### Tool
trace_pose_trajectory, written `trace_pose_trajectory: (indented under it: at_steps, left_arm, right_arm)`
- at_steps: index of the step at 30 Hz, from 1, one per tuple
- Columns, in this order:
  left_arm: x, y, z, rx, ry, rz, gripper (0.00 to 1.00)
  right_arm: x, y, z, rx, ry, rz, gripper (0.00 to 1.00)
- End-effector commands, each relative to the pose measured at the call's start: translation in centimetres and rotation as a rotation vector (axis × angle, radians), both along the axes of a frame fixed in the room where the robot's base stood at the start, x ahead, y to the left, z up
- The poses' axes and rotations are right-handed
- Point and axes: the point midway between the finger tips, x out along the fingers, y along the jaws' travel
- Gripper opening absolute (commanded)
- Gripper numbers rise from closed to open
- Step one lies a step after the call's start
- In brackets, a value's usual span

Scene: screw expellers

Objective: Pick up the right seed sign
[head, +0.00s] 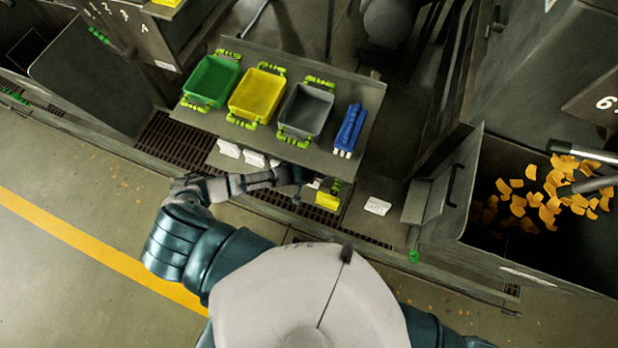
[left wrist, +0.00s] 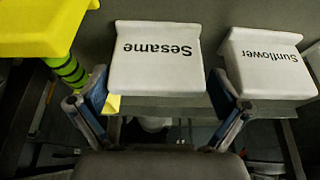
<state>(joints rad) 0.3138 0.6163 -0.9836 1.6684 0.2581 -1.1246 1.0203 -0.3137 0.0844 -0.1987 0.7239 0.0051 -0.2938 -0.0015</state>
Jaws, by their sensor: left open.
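In the left wrist view a white sign reading "Sesame" (left wrist: 157,55) appears upside down between the fingers of my left gripper (left wrist: 158,86). The gripper is open, one finger near each lower side of the sign; contact cannot be told. A second white sign reading "Sunflower" (left wrist: 268,62) is to its right. In the head view my left gripper (head: 312,184) is below the bin shelf, near a small yellow bin, and its fingers are hardly visible. White signs (head: 229,149) (head: 254,159) stand left of it, their text unreadable. Another white sign (head: 377,206) lies right of it. My right gripper is out of view.
A grey shelf (head: 340,92) bears a green bin (head: 211,80), a yellow bin (head: 256,95), a grey bin (head: 306,110) and blue items (head: 350,127). The small yellow bin (head: 328,201) is close to my left gripper. A dark hopper with orange chips (head: 530,205) stands at right.

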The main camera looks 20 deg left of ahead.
Motion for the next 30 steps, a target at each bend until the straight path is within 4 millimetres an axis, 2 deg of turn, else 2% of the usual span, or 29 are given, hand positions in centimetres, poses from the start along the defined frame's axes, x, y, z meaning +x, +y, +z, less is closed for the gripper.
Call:
trace_pose_trajectory:
  at_steps: [3, 11, 15, 26, 30]
  left_arm:
    - [0.48, -0.04, -1.21, 0.0, 0.0, -0.001, 1.0]
    - [0.53, 0.06, -1.35, -0.003, -0.002, -0.001, 1.0]
    - [0.53, 0.06, -1.36, -0.002, -0.001, -0.001, 0.65]
    - [0.49, 0.13, -1.39, 0.0, 0.001, 0.0, 0.64]
    - [0.52, 0.09, -0.62, -0.001, 0.0, 0.001, 0.64]
  right_arm:
    - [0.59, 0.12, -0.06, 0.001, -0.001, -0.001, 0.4]
    - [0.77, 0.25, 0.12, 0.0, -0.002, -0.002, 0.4]
    - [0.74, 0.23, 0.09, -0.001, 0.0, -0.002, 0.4]
    - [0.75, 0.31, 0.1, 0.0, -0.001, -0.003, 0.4]
    - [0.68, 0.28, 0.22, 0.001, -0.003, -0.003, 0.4]
